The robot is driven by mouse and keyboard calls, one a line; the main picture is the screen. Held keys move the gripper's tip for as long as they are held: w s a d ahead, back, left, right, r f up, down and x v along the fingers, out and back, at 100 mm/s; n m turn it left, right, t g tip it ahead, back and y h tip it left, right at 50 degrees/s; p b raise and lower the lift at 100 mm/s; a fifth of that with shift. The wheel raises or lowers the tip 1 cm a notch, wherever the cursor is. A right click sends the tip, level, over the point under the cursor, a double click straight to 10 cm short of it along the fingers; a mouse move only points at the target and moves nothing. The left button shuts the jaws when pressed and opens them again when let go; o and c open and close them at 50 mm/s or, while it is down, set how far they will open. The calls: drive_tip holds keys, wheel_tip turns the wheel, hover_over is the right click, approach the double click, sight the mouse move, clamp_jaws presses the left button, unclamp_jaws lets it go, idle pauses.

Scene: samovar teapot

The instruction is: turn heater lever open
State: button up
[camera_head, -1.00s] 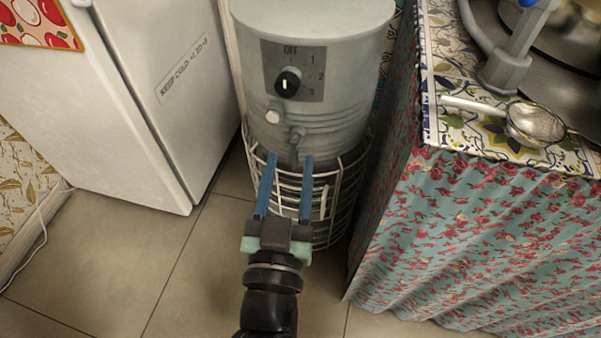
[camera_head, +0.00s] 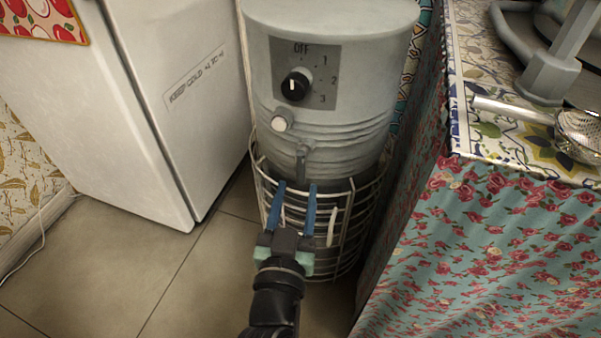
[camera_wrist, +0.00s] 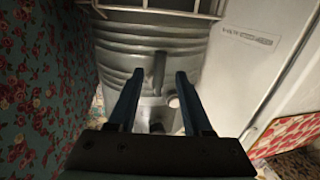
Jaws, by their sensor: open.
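The grey heater (camera_head: 340,125) is a cylinder standing in a white wire basket, with a black dial (camera_head: 296,85) marked OFF, 1, 2, 3. A small grey lever (camera_head: 303,158) sticks out low on its front and points downward. My gripper (camera_head: 297,187) is open, its two blue fingers pointing at the heater just below the lever in the head view. In the wrist view the lever (camera_wrist: 158,70) shows between the two fingertips. I cannot tell whether either finger touches it.
A pale round knob (camera_head: 280,123) sits on the heater above the lever. The wire basket (camera_head: 350,235) surrounds the heater's lower part. A white fridge (camera_head: 150,120) stands left, and a cloth-covered table (camera_head: 490,240) right. Tiled floor is clear at front left.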

sight(300, 177)
drive_tip(key=shift+w+d+b, duration=0.2)
drive_tip(key=shift+w+b, duration=0.1)
drive_tip(key=shift+w, duration=1.05)
drive_tip(key=shift+w+d+b, duration=0.15)
drive_tip(key=shift+w+b, duration=0.1)
drive_tip(key=shift+w, duration=1.05)
clamp_jaws()
